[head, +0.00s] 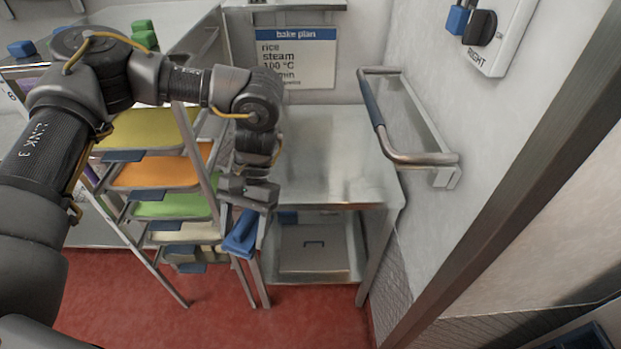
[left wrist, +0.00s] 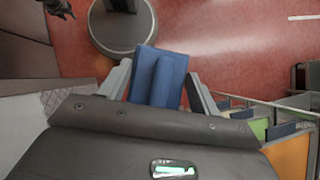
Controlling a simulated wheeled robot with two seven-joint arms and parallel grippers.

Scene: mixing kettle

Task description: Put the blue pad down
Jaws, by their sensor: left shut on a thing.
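My left gripper (head: 246,205) is shut on the blue pad (head: 240,237). The pad hangs below the fingers, in front of the table's left front corner and beside the tray rack, clear of the floor. In the left wrist view the pad (left wrist: 158,78) sits between the two grey fingers, with red floor beyond it. The steel table (head: 335,165) has a bare top behind and right of the gripper. A dark arm-like part at the top left of the left wrist view may be my right gripper; its jaws cannot be made out.
The rack at left holds yellow (head: 150,130), orange (head: 160,167) and green (head: 172,203) trays. A wall rail (head: 415,158) with a blue grip stands at the table's right. A lidded steel box (head: 312,248) sits on the lower shelf. A bake plan sign (head: 297,60) hangs behind.

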